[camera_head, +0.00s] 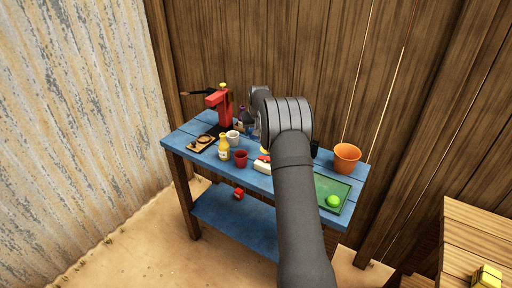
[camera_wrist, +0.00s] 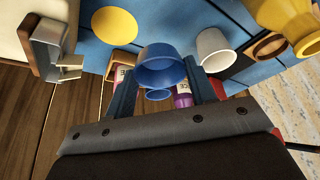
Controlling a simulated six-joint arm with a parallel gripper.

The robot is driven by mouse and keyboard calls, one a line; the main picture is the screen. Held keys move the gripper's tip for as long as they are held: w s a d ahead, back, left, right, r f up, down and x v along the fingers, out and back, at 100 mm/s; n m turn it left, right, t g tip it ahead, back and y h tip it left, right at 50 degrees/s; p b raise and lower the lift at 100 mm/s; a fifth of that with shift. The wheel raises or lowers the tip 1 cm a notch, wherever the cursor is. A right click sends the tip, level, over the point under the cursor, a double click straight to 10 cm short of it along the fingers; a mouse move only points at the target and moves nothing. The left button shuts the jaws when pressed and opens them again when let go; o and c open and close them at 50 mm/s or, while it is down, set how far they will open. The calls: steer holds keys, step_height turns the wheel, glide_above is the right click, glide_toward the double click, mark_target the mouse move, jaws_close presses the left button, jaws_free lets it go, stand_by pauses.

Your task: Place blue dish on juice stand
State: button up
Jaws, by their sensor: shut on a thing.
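The blue dish (camera_wrist: 162,74) is round and sits between the fingers of my gripper (camera_wrist: 163,98) in the wrist view. My gripper is shut on it. A smaller blue round shape shows just beyond the dish; I cannot tell if it is part of it. A purple labelled bottle (camera_wrist: 183,96) and a pinkish one (camera_wrist: 122,76) show beside the fingers, partly hidden. In the head view my arm hides the dish and the gripper's fingertips; a purple bottle (camera_head: 241,113) stands at the table's back edge. I cannot make out for certain which thing is the juice stand.
The blue table (camera_head: 185,152) is crowded: a red press-like thing (camera_head: 222,108), a white cup (camera_head: 232,137), a yellow bottle (camera_head: 223,148), a red cup (camera_head: 240,159), a wooden tray (camera_head: 201,144), an orange pot (camera_head: 346,157) and a green tray (camera_head: 327,188). A plank wall stands close behind.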

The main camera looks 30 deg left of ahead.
step_height(320, 180, down, 7)
steer(key=shift+f, duration=0.1)
stand_by(0.4)
steer(key=o, duration=1)
steer(key=shift+f, duration=0.1)
steer(key=shift+c, duration=0.2)
steer(key=v, duration=1.2)
